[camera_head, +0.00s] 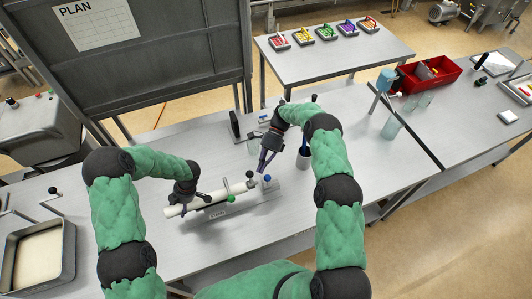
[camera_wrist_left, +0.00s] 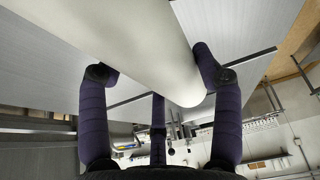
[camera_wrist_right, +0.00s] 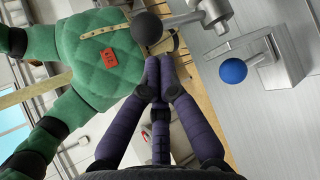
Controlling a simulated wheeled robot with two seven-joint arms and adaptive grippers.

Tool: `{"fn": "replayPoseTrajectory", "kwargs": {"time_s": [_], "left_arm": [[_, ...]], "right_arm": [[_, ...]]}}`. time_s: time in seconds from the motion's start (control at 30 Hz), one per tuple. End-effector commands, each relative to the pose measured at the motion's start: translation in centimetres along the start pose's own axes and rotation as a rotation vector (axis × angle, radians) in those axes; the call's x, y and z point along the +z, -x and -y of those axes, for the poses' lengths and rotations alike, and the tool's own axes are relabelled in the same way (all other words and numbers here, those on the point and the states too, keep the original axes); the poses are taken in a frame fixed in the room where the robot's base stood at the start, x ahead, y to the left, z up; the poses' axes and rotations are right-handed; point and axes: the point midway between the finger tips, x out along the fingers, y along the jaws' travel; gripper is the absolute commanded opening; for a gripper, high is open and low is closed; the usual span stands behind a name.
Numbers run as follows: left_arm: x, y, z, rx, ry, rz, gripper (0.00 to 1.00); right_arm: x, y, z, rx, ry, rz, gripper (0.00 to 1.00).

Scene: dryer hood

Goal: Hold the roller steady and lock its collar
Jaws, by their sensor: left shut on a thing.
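The white roller (camera_head: 216,196) lies on a metal stand (camera_head: 224,208) on the bench. My left gripper (camera_head: 182,203) is shut around the roller near its left end; the left wrist view shows the roller (camera_wrist_left: 140,45) between its fingers (camera_wrist_left: 158,80). At the roller's right end is the metal collar, with a black ball knob (camera_head: 250,174).
A tray (camera_head: 38,252) is at the left end of the bench. The bench right of the roller is mostly clear.

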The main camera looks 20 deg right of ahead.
Motion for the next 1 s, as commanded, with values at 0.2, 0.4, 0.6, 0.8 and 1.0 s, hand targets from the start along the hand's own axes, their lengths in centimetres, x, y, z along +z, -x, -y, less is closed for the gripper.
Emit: {"fn": "replayPoseTrajectory", "kwargs": {"time_s": [0.2,0.4,0.6,0.8,1.0], "left_arm": [[0.0,0.0,0.0,0.000,0.002,0.001,0.13],[0.0,0.0,0.0,0.001,0.002,0.001,0.13],[0.0,0.0,-0.1,0.001,0.003,0.001,0.13],[0.0,0.0,-0.1,0.001,0.003,0.001,0.13],[0.0,0.0,-0.1,0.001,0.003,0.001,0.74]], "right_arm": [[0.0,4.2,0.2,-0.003,0.000,0.000,0.00],[-0.1,6.5,0.2,-0.001,0.000,0.000,0.00],[-0.1,7.7,0.1,0.000,-0.001,0.000,0.00],[-0.1,8.0,0.0,0.001,-0.001,0.000,0.00],[-0.1,7.9,0.0,0.001,-0.001,-0.001,0.00]]}}
